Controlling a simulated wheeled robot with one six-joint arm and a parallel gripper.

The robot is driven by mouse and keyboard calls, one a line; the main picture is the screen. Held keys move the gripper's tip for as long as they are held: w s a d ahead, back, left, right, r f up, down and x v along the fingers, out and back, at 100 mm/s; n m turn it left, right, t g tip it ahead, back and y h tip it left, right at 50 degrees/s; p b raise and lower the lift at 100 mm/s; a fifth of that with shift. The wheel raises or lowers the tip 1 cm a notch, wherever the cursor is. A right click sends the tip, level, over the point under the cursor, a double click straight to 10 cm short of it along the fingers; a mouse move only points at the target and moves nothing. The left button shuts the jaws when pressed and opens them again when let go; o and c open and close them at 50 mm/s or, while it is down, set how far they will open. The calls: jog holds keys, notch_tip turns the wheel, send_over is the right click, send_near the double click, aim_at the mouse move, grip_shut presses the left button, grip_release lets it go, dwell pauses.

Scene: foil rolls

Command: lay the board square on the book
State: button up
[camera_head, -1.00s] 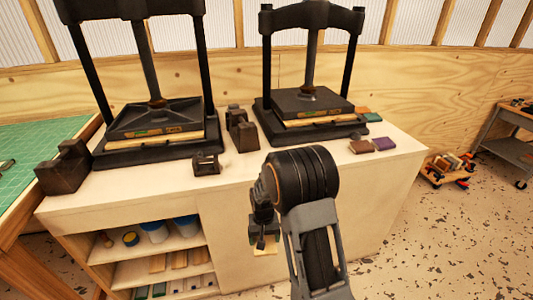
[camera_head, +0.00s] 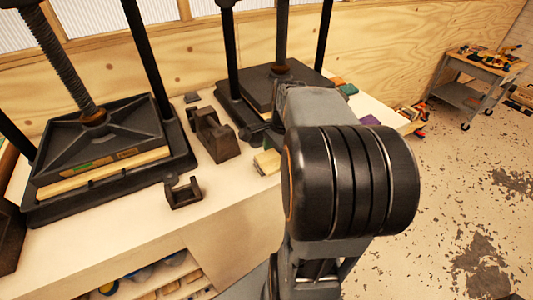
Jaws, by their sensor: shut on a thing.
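My gripper (camera_head: 259,137) shows as a small dark shape left of my arm's large black joint, over the counter in front of the right press. It is shut on a pale wooden board (camera_head: 267,161), which shows just below it. Part of the board and the fingertips are hidden or too small to make out. I cannot tell which book is meant. Small book-like blocks lie at the counter's right end: a purple one (camera_head: 369,120), a green one (camera_head: 348,89) and an orange one (camera_head: 337,82). My arm hides the area beside them.
The left press (camera_head: 100,130) stands close on the left, with pale boards under its plate. The right press (camera_head: 268,90) stands behind my gripper. Dark blocks (camera_head: 216,138) and a small dark bracket (camera_head: 183,192) sit between. A grey cart (camera_head: 478,80) stands far right.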

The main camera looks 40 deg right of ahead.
jog(key=w+d+f, duration=0.1)
jog(key=w+f, duration=0.1)
jog(key=w, duration=0.1)
jog(key=w+d+f, duration=0.1)
jog(key=w+f, duration=0.2)
jog(key=w+d+f+p, duration=0.1)
jog(key=w+d+f, duration=0.1)
jog(key=w, duration=0.1)
jog(key=shift+f, duration=0.35)
jog(key=shift+w+d+f, duration=0.15)
jog(key=shift+w+f, duration=0.05)
jog(key=shift+f, duration=1.7)
